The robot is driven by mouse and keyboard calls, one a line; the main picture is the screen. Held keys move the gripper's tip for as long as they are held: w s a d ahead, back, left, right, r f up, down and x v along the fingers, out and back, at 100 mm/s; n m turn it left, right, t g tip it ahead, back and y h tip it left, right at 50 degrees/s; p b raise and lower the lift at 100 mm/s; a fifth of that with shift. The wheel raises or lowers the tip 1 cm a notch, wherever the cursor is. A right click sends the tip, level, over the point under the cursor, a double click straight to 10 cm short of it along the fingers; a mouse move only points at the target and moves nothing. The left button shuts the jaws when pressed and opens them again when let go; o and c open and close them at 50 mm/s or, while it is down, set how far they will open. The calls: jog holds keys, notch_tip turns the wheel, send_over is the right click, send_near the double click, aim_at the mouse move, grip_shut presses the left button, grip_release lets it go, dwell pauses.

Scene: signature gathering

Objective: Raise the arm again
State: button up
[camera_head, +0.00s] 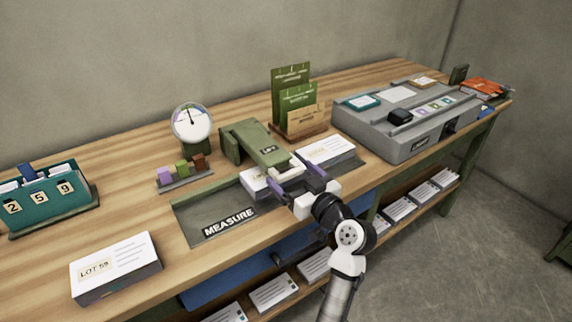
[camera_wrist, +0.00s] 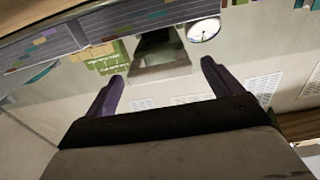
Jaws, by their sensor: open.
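My gripper (camera_head: 294,178) is in the middle of the head view, with dark purple fingers spread apart. It is low at the front end of the green arm (camera_head: 256,143) of the measuring device, which has a small label on top. A pale bar (camera_head: 287,171) shows between the fingers; I cannot tell whether they touch it. A paper stack (camera_head: 254,182) is partly hidden under the arm's front end. In the wrist view my gripper (camera_wrist: 160,84) is open, with a dark green block (camera_wrist: 158,57) beyond the gap.
A green tray marked MEASURE (camera_head: 215,213) lies left of my gripper. A round dial (camera_head: 191,123) stands behind. A stack marked LOT 59 (camera_head: 115,267) sits front left. A card rack (camera_head: 297,110) and a grey machine (camera_head: 410,138) stand to the right.

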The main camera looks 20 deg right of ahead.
aim_at(265, 151)
jog(key=shift+p+x, duration=0.3)
jog(key=shift+x, duration=1.45)
